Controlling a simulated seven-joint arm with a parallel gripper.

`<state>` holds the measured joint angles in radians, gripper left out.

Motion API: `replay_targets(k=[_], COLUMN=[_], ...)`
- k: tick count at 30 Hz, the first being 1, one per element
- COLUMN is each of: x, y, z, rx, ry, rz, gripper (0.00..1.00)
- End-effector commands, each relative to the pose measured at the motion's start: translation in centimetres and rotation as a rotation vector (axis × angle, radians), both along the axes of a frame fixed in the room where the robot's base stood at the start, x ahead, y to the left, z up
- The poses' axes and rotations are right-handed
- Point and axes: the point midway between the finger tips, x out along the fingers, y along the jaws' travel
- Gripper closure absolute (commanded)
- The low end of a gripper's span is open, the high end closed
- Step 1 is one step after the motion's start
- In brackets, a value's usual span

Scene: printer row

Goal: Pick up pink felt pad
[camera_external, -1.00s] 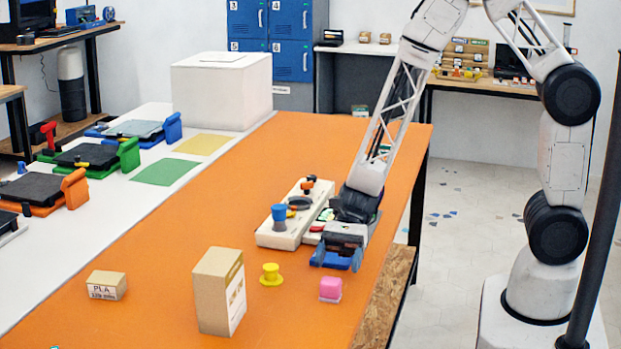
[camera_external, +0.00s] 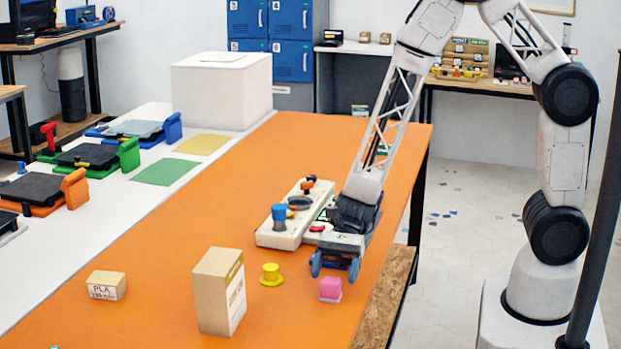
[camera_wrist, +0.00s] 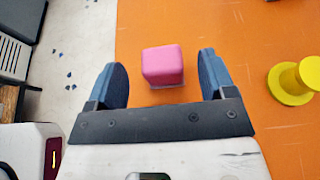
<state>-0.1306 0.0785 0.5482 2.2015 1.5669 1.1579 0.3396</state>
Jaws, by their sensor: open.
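The pink felt pad (camera_external: 330,287) is a small pink block with a pale base. It sits on the orange table (camera_external: 200,240) near its right edge. In the wrist view the pad (camera_wrist: 163,66) lies ahead of the blue fingers, centred between them. My gripper (camera_external: 336,266) is open and empty, just behind the pad in the external view. It also shows in the wrist view (camera_wrist: 163,80), with a finger on each side and the pad untouched.
A yellow spool-shaped piece (camera_external: 271,274) stands left of the pad, and a tall cardboard box (camera_external: 218,291) stands further left. A white fixture with knobs (camera_external: 288,225) lies beside my gripper. The table's right edge is close to the pad.

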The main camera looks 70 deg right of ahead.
Motion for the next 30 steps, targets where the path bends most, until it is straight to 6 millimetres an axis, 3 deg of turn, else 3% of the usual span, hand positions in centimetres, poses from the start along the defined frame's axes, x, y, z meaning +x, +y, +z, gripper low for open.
replay_targets(k=[15, 30], x=[0.1, 0.1], y=[3.9, 4.2], z=[-1.7, -1.8], rx=[0.000, 0.000], ry=[0.001, 0.001], rz=[0.001, 0.000], gripper=[0.23, 0.23])
